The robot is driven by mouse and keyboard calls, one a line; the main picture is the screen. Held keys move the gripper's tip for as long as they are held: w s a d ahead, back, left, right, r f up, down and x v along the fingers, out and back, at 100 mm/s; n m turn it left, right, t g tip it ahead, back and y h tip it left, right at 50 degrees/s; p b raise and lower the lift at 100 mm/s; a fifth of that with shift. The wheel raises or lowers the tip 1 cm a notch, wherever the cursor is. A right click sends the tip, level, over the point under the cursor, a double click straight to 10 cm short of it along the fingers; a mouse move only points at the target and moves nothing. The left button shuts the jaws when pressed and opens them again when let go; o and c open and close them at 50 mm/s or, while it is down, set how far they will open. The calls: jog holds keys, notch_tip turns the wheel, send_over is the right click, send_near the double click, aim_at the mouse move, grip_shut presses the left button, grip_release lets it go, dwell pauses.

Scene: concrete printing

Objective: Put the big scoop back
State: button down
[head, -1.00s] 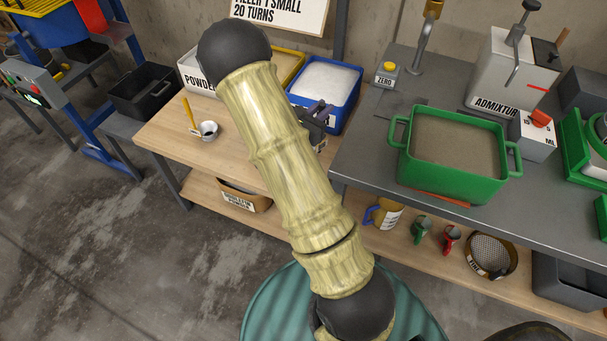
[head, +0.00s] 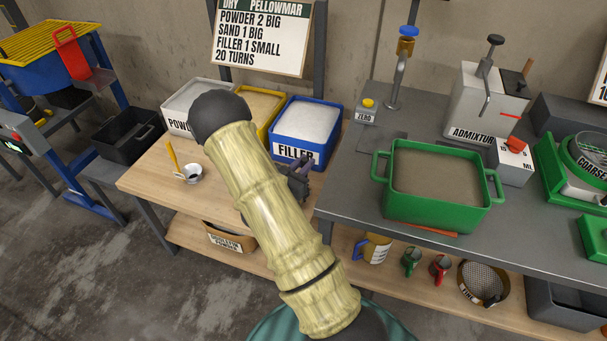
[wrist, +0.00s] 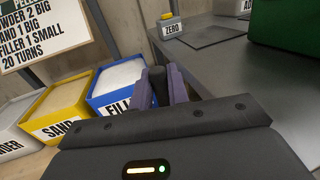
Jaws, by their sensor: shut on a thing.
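My gripper (head: 300,182) is in the head view just in front of the blue filler bin, above the right end of the wooden bench, partly hidden by my arm. In the wrist view its two purple-grey fingers (wrist: 160,84) are shut on a dark upright handle (wrist: 158,86), which I take to be the big scoop's. The scoop's bowl is hidden. A small metal cup-like scoop (head: 192,174) with a yellow handle stands on the wooden bench at the left, apart from my gripper.
White powder, yellow sand (head: 258,106) and blue filler (head: 308,131) bins stand along the bench's back. A grey table (head: 350,200) at right holds a green tub (head: 440,213), a zero button box (head: 367,111) and the admixture dispenser (head: 484,107). The left bench top is mostly clear.

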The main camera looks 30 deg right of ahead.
jog(key=shift+f, duration=2.15)
jog(key=c, duration=1.4)
grip_release()
jog(key=shift+o, duration=0.2)
jog(key=shift+a, duration=0.1)
jog(key=b+v, duration=0.1)
jog(key=v, duration=1.1)
jog(key=shift+b, duration=0.3)
